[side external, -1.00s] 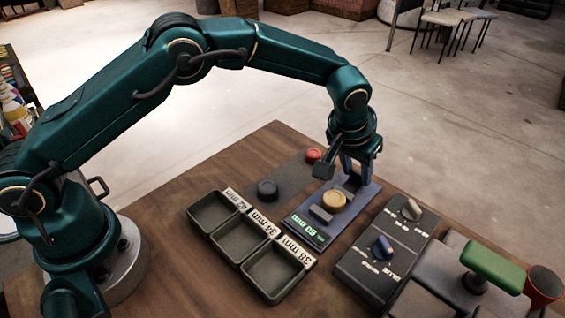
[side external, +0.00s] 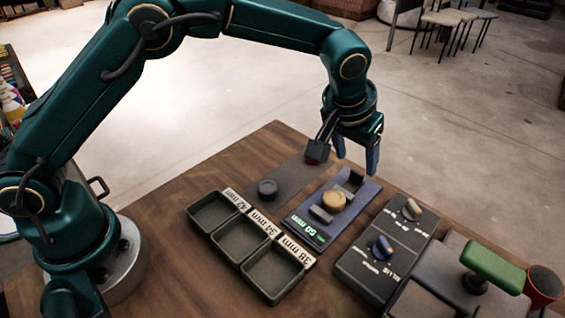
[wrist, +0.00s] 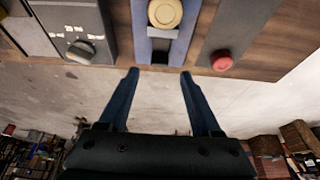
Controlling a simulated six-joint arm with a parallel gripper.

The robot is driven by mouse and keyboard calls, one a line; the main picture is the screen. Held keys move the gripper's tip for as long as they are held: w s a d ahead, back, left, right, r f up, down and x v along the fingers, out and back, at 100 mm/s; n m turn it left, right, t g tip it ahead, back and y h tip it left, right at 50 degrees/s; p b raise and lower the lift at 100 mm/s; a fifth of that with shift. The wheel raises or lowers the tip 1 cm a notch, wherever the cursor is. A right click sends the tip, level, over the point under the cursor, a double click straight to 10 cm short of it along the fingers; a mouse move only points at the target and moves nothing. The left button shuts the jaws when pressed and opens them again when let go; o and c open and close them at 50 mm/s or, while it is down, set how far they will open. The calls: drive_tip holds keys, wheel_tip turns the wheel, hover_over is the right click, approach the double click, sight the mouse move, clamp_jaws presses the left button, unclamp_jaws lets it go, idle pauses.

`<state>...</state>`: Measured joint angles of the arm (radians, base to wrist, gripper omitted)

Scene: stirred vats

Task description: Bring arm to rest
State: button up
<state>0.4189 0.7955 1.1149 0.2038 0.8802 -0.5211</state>
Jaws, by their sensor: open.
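My gripper (side external: 357,160) is open and empty. It hangs above the far end of the blue measuring plate (side external: 322,236) in the side view. In the wrist view its two blue fingers (wrist: 160,72) stand apart with floor between them. A yellow round piece (side external: 334,201) sits on the blue plate between two dark blocks, apart from the fingers; it also shows at the top of the wrist view (wrist: 165,12). The plate's green display reads roughly 50 or 60 mm.
Three empty trays (side external: 275,270) with size labels stand left of the plate. A red piece (wrist: 222,61) shows in the wrist view. A control box with knobs (side external: 388,250) and a green-handled item (side external: 493,268) stand right.

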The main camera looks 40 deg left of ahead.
drive_tip(key=shift+w+a+r, duration=0.1)
drive_tip(key=shift+a+r, duration=0.05)
drive_tip(key=a+r+n+t, duration=0.2)
drive_tip(key=a+r, duration=0.3)
drive_tip(key=r, duration=0.5)
drive_tip(key=s+a+r, duration=0.6)
drive_tip(key=s, duration=0.2)
drive_tip(key=s+a+f+m, duration=0.1)
drive_tip(key=s+f, duration=0.2)
drive_tip(key=s, duration=0.5)
drive_tip(key=s+a+f+m, duration=0.1)
drive_tip(key=s+f, duration=0.3)
drive_tip(key=s, duration=0.4)
drive_tip(key=shift+s+a+f+g, duration=0.25)
drive_tip(key=shift+a+g, duration=0.15)
drive_tip(key=shift+a, duration=0.15)
drive_tip(key=shift+c, duration=0.3)
